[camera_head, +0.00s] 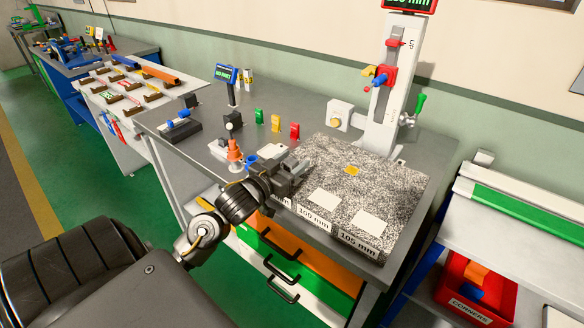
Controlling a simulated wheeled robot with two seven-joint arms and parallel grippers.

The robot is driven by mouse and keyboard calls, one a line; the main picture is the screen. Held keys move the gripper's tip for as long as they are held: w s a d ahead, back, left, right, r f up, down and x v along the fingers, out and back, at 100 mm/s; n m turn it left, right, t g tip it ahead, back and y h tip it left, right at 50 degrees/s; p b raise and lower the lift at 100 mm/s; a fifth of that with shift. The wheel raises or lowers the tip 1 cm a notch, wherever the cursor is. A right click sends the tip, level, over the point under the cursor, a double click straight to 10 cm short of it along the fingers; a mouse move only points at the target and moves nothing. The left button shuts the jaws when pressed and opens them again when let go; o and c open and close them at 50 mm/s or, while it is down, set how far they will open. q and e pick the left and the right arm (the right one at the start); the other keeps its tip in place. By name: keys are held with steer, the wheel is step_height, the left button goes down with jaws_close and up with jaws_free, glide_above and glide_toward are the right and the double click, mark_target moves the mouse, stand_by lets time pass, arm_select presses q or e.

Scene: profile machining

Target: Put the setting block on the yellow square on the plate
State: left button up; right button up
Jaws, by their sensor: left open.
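The plate is a speckled grey granite slab (398,189) on the bench. The yellow square (351,170) lies on its top, towards the back, with nothing on it. White squares lie along the plate's front, above labels reading 100 mm and 105 mm; another label is partly hidden by my gripper. My left gripper (300,169) is open over the plate's left front part, left of the yellow square. I cannot clearly single out the setting block; my gripper and wrist cover that corner of the plate. My right gripper is not in view.
A height gauge (385,95) with a red slider stands behind the plate. Green, yellow and red small blocks (276,123) stand left of it. An orange cone-like piece (234,150) is near my wrist. A red bin (474,287) sits on the right shelf.

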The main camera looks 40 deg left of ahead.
arm_select(q)
jaws_close()
steer(key=shift+r, duration=0.1)
stand_by(0.3)
steer(key=shift+r, duration=0.55)
steer(key=s+d+r+p, duration=0.2)
steer(key=s+r+p, duration=0.4)
steer(key=p, duration=0.2)
steer(key=s+d+r+p, duration=0.2)
steer(key=s+r+p, duration=0.3)
steer(key=s+p, duration=0.2)
steer(key=shift+s+d+r+p, duration=0.15)
steer(key=shift+d+r+p, duration=0.2)
steer(key=shift+p, duration=0.6)
